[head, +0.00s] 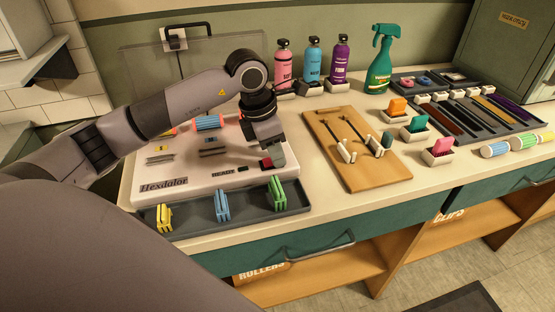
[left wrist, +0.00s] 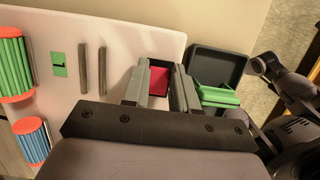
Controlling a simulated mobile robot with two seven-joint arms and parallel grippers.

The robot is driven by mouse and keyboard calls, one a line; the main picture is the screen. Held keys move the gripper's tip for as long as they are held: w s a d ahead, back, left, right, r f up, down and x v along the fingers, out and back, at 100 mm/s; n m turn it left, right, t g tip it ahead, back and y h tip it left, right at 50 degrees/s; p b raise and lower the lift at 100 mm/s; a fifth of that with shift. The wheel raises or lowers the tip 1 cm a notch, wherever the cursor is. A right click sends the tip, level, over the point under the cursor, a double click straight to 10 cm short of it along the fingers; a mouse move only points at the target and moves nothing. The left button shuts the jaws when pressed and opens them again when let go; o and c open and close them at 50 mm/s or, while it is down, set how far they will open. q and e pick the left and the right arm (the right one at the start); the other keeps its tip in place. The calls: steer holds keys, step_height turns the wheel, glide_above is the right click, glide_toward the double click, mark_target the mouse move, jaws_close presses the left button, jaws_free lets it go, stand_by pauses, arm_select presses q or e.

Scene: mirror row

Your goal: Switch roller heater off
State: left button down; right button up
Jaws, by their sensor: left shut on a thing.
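The roller heater (head: 220,172) is a pale box marked "Hexdalor" on the counter, with a "READY" label on its front. Its red switch (head: 266,163) is at the front right corner and also shows in the left wrist view (left wrist: 158,81). My left gripper (head: 271,157) reaches down to that corner. Its grey fingers (left wrist: 160,88) stand on either side of the red switch, shut on it. The fingers and wrist hide part of the switch and its surround. Which way the switch is set cannot be told. My right gripper is not in view.
A dark tray (head: 190,223) with yellow, blue and green clips lies along the heater's front. A wooden board (head: 375,178) with two black-tipped tools is to the right. Bottles (head: 283,68) and a green spray bottle (head: 380,62) stand behind. A plugged-in cord (head: 178,62) hangs at the wall.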

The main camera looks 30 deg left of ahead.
arm_select(q)
steer(key=shift+s+a+f+t+b, duration=0.15)
steer(key=shift+t+b, duration=0.25)
steer(key=shift+b, duration=0.2)
steer(key=shift+r+h, duration=0.2)
steer(key=shift+h, duration=0.1)
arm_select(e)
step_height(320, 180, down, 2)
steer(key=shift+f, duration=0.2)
arm_select(q)
steer(key=c, duration=0.9)
jaws_free()
steer(key=shift+r, duration=0.1)
steer(key=v, duration=0.7)
steer(key=shift+s, duration=0.15)
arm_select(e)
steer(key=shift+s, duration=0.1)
